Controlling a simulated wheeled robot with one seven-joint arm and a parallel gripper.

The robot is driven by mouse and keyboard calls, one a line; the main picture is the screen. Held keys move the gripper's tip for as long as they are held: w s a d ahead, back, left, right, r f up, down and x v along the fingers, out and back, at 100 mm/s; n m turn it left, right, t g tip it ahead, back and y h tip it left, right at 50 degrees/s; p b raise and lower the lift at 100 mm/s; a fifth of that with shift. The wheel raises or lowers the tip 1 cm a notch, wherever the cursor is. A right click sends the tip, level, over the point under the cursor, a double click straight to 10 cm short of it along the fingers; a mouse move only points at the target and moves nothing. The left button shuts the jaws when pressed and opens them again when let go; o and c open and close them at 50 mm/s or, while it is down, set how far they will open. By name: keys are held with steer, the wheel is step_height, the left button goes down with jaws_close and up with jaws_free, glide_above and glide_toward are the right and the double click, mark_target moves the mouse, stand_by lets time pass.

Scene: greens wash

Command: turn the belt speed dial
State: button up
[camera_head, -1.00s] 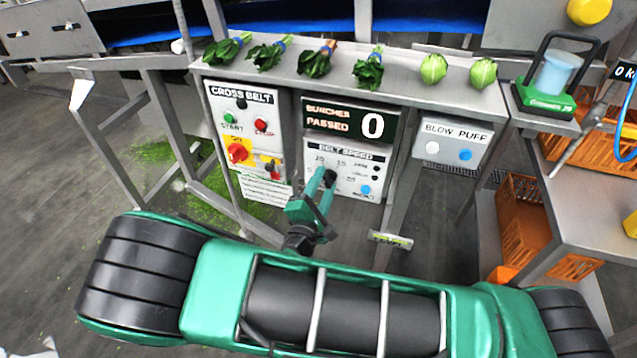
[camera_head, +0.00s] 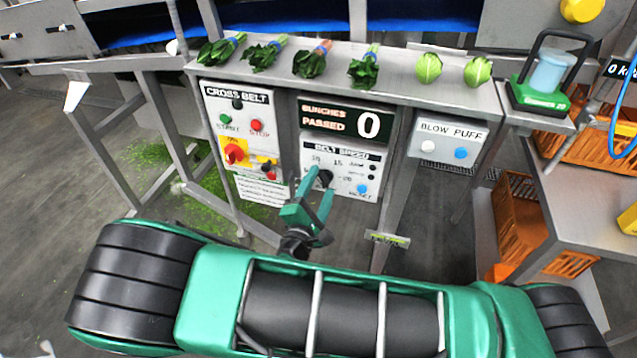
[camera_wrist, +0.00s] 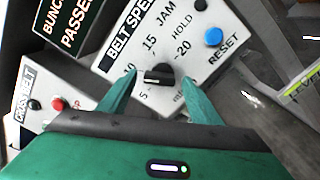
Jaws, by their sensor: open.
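The belt speed dial is a black round knob (camera_wrist: 158,75) on the white BELT SPEED panel (camera_wrist: 130,52), with 5, 10, 15 and 20 printed around it. In the head view the dial (camera_head: 325,177) shows partly between my fingers. My gripper (camera_wrist: 150,95) is open, its two teal fingers pointing at the panel, one on either side of the dial. I see gaps between the fingers and the knob in the wrist view. In the head view my gripper (camera_head: 318,185) is in front of the panel and hides some of its markings.
A blue RESET button (camera_wrist: 214,37) is right of the dial. The CROSS BELT panel (camera_head: 240,130) with its red switch is at left, the BLOW PUFF panel (camera_head: 447,142) at right. Bunches of greens lie on the shelf (camera_head: 400,85) above.

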steer(key=v, duration=0.9)
steer(key=shift+s, duration=0.2)
